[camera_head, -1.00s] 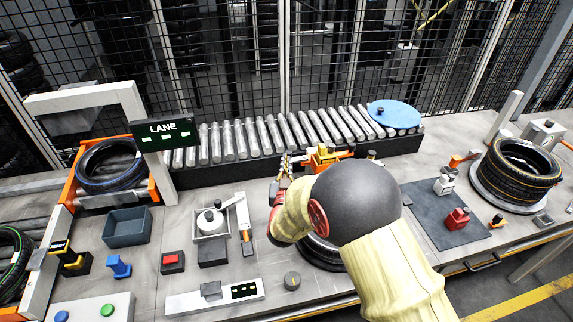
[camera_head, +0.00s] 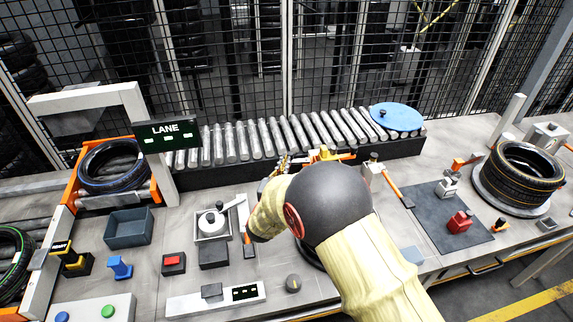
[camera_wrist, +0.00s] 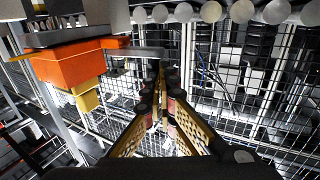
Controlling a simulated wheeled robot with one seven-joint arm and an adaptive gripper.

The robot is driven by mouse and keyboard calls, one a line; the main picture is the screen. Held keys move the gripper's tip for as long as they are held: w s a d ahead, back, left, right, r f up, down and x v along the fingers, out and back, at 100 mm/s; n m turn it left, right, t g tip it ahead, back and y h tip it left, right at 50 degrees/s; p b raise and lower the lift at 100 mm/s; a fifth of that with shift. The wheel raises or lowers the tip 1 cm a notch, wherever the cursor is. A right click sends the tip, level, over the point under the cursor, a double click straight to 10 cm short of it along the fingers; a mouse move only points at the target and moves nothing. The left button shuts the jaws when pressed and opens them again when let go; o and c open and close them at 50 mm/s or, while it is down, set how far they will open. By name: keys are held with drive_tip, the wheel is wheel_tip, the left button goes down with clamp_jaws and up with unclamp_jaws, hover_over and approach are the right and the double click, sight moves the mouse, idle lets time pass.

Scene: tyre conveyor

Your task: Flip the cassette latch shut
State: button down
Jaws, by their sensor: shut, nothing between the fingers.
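My gripper (camera_wrist: 160,75) is shut and empty; its fingers meet at the tips in the wrist view. In the head view my gripper (camera_head: 281,166) is mostly hidden behind my arm, near the front of the roller conveyor. Just right of it is an orange block with a yellow part (camera_head: 324,155); the wrist view shows this orange block (camera_wrist: 68,66) left of the fingers, apart from them. A grey bar (camera_wrist: 140,53) runs from it behind the fingertips. An orange lever on a grey post (camera_head: 391,187) stands farther right. I cannot tell which part is the cassette latch.
The roller conveyor (camera_head: 270,138) runs behind, with a blue disc (camera_head: 397,116) on its right end. A white holder with a round pot (camera_head: 211,221) and an orange-tipped lever (camera_head: 249,244) stand left of my arm. Stacked tyres (camera_head: 524,170) stand at right.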

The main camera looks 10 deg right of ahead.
drive_tip(key=w+d+m+g+h+p, duration=0.1)
drive_tip(key=w+m+g+h+p, duration=0.2)
drive_tip(key=w+m+g+h, duration=0.4)
drive_tip(key=shift+w+g+h, duration=0.2)
drive_tip(key=shift+g+h, duration=0.2)
drive_tip(key=shift+h, duration=0.1)
idle(0.4)
idle(0.5)
